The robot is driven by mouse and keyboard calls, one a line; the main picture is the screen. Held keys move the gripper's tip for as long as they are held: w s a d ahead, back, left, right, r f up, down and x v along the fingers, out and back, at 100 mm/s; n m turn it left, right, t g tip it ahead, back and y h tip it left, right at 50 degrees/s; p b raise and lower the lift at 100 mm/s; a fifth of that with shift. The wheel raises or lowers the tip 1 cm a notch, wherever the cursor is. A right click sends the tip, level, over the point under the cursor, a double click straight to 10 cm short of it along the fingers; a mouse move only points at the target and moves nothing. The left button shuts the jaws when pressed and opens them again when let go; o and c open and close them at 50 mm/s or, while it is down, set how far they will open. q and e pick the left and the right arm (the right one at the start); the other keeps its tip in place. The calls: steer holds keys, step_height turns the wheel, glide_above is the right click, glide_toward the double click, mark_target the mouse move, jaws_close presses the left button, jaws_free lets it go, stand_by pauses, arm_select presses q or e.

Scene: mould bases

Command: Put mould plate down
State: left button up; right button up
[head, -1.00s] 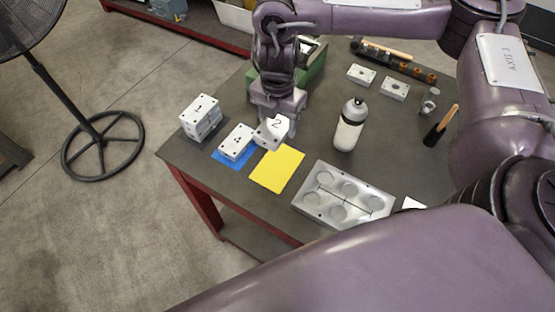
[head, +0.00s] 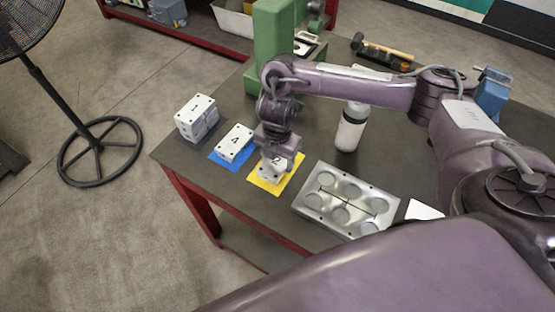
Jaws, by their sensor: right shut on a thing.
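The mould plate marked 2 (head: 272,168) is a small white block over the yellow mat (head: 290,183). My right gripper (head: 270,163) is shut on it from above and hides part of it. The plate looks level and low, at or very near the mat; I cannot tell whether it touches. The plate marked 4 (head: 234,144) lies on the blue mat (head: 217,157) just to the left. The block marked 1 (head: 197,118) stands at the table's left edge, apparently a stack. My left gripper is not in view.
A metal mould with round cavities (head: 345,199) lies to the right of the yellow mat. A white bottle (head: 350,133) stands behind it, partly behind my arm. A green machine (head: 272,50) and a hammer (head: 380,50) are at the back. The table's front edge is close.

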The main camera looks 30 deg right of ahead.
mark_target(277, 159)
steer(key=shift+w, duration=0.1)
steer(key=shift+f, duration=0.1)
steer(key=o, duration=1.4)
steer(key=shift+c, duration=0.2)
steer(key=shift+r, duration=0.2)
step_height(277, 159, up, 12)
steer(key=p, duration=0.3)
steer(key=shift+f, duration=0.15)
